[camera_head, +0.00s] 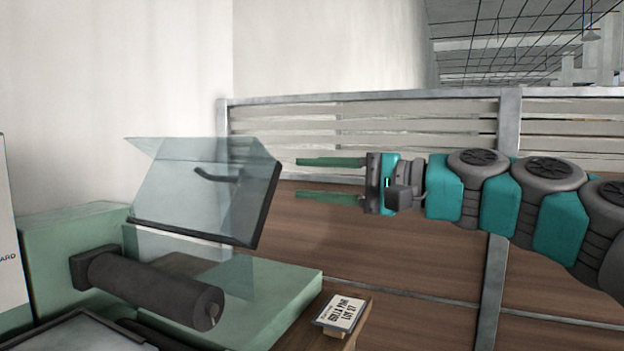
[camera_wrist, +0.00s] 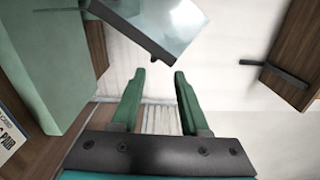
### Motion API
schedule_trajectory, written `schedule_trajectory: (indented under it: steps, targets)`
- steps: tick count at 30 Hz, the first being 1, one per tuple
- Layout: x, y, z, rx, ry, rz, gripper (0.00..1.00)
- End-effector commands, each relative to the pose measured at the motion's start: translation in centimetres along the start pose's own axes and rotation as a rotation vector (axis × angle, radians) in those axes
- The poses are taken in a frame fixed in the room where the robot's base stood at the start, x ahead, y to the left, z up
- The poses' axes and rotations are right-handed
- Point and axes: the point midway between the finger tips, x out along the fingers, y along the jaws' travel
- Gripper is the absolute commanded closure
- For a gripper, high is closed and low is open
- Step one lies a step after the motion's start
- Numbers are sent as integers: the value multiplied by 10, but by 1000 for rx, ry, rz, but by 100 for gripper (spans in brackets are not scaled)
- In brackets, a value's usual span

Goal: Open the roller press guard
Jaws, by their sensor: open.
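The roller press guard (camera_head: 195,190) is a clear panel with a dark lower edge and a small dark handle (camera_head: 217,175) on its face. It is tilted up, with its dark edge well above the dark roller (camera_head: 150,285) and the green press body (camera_head: 275,290). My gripper (camera_head: 300,178) is right of the guard, open and empty, its two green fingers pointing left and apart from the panel. In the wrist view the guard (camera_wrist: 165,22) shows beyond the open fingers (camera_wrist: 160,75). The far hinge area is hard to make out.
A printed label plate (camera_head: 341,314) lies on the wooden surface at the press's right. A slatted partition with metal posts (camera_head: 490,200) stands behind. A white sign board (camera_head: 10,240) is at the far left. Open air surrounds my gripper.

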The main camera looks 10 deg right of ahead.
Motion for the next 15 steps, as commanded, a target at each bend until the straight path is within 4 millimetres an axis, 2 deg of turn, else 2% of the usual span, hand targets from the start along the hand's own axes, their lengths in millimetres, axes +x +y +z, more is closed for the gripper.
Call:
schedule_trajectory:
  steps: [7,11,15]
  targets:
    - [0,0,0,-1,0,0,55]
    - [2,0,-3,12,-12,-5,70]
    - [13,1,-26,80,-69,-29,86]
